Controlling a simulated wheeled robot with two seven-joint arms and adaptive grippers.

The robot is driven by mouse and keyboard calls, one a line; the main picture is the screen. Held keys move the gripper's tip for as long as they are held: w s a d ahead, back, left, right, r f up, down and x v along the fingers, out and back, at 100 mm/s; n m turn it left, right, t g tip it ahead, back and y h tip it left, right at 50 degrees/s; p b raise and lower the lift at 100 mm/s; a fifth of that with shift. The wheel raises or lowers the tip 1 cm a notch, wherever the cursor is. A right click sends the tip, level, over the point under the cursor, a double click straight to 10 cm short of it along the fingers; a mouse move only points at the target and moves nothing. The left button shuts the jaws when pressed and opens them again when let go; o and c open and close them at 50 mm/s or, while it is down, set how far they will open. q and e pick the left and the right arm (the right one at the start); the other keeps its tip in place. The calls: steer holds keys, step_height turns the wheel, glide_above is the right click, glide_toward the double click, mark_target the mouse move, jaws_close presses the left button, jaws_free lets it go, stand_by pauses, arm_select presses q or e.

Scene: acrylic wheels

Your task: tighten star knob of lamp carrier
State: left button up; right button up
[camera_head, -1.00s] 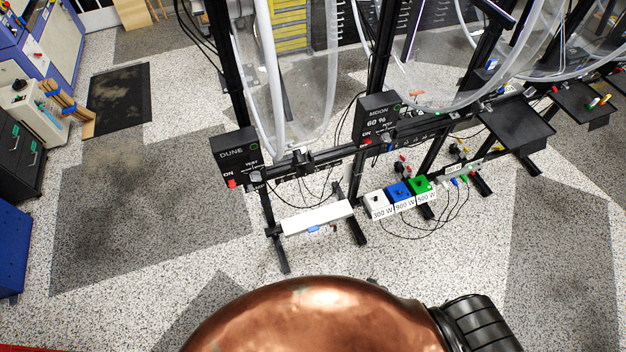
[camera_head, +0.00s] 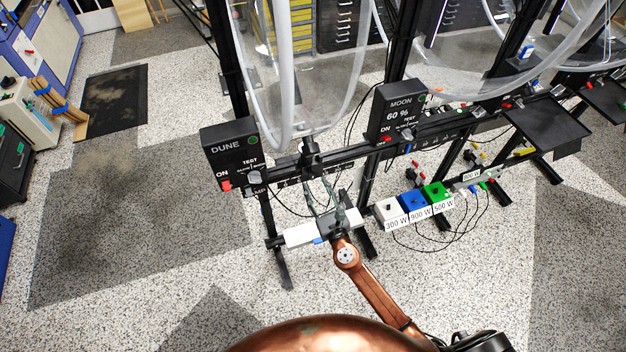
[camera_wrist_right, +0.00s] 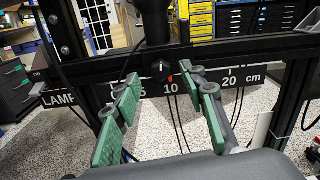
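The black lamp carrier (camera_head: 311,155) sits on the black horizontal rail below the DUNE wheel. In the right wrist view its dark upright post (camera_wrist_right: 155,22) rises at the top middle. A round dark knob (camera_wrist_right: 161,69) with a pale mark faces the camera, just above the printed cm scale. My right gripper (camera_head: 321,186) is below and in front of the carrier. In the right wrist view its green-padded fingers (camera_wrist_right: 170,88) are spread wide, one each side of the knob in the picture. Nothing is between them, and contact with the knob is not visible. My left gripper is not in view.
The DUNE box (camera_head: 230,157) is left of the carrier and the MOON box (camera_head: 398,112) right. A clear wheel (camera_head: 300,80) stands above the rail. A white bar (camera_head: 300,234) is low by the stand's feet. White, blue and green boxes (camera_head: 420,203) are at right.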

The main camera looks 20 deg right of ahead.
mark_target(313, 178)
steer(key=shift+w+f, duration=0.1)
steer(key=shift+w, duration=1.8)
steer(key=shift+c, duration=0.4)
jaws_close()
